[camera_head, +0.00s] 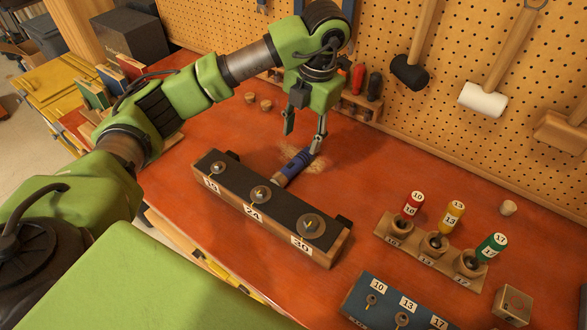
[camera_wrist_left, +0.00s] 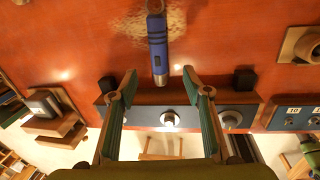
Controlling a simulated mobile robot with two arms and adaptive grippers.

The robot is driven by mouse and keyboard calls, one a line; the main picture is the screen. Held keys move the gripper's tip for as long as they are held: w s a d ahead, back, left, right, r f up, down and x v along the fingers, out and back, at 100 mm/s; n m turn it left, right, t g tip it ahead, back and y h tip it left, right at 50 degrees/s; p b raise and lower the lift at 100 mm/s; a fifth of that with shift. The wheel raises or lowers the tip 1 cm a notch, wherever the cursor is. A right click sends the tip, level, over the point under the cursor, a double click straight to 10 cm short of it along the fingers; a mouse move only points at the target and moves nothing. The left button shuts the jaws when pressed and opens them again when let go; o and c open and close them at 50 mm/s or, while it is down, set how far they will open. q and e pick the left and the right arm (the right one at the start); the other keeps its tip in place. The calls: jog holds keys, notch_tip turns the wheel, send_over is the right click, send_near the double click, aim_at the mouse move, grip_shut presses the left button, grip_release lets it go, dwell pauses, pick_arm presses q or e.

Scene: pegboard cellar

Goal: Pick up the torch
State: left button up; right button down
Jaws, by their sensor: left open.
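The torch (camera_head: 293,166) is blue with a grey end. It lies on the red-orange bench top, just behind a long wooden block with a dark top (camera_head: 240,190). My left gripper (camera_head: 303,140) is open and empty, pointing down above the torch's far part. In the left wrist view the torch (camera_wrist_left: 158,45) lies in line with the gap between the open fingers (camera_wrist_left: 159,73), beyond their tips. The fingers look apart from it. My right gripper is not in view.
The block carries several round metal pieces and number labels. A wooden rack (camera_head: 430,245) with red, yellow and green handles stands right, with a blue numbered block (camera_head: 390,305) in front. Behind is a pegboard (camera_head: 470,45) with hanging mallets.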

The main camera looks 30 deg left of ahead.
pick_arm(q)
jog(key=p, duration=0.1)
send_over(296, 161)
jog(key=f, duration=0.4)
jog(key=d+f, duration=0.1)
jog(key=f, duration=0.1)
jog(key=shift+s+f, duration=0.15)
jog(key=shift+s, duration=0.25)
jog(key=shift+a+f+p, duration=0.15)
jog(key=shift+f+p, duration=0.35)
jog(key=shift+p, duration=0.15)
jog(key=f, duration=0.1)
jog(key=f+p, duration=0.1)
jog(key=f, duration=0.1)
jog(key=shift+w+a+f+p, duration=0.25)
jog(key=shift+w+p, duration=0.05)
jog(key=shift+w, duration=0.05)
jog(key=shift+a+f, duration=0.1)
jog(key=shift+f, duration=0.3)
grip_shut()
